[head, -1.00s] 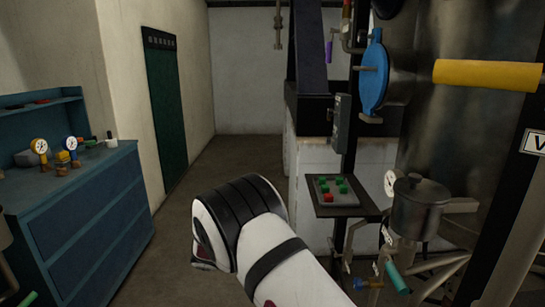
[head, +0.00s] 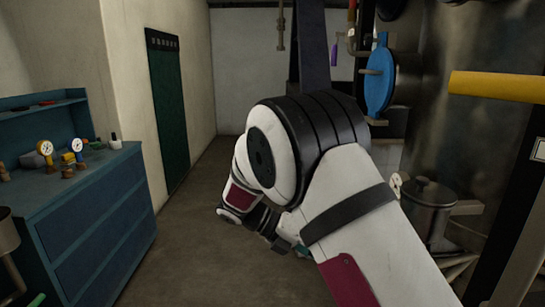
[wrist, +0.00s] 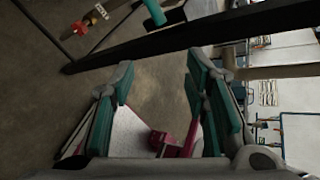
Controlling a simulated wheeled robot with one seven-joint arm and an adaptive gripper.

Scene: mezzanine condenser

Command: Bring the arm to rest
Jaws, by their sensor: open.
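My arm fills the middle of the head view, white with black bands, bent at a large joint. In the wrist view my gripper (wrist: 158,88) shows two teal-padded fingers set well apart, with nothing between them but the floor and part of my own body beyond. In the head view the fingers are mostly hidden behind the arm. The gripper touches nothing that I can see.
A blue drawer cabinet (head: 95,225) with gauges stands at left. A metal pot (head: 428,205), a blue round flange (head: 378,80) and a yellow pipe (head: 498,87) are at right. A dark beam (wrist: 190,37) crosses the wrist view. Floor (head: 185,240) is clear between cabinet and arm.

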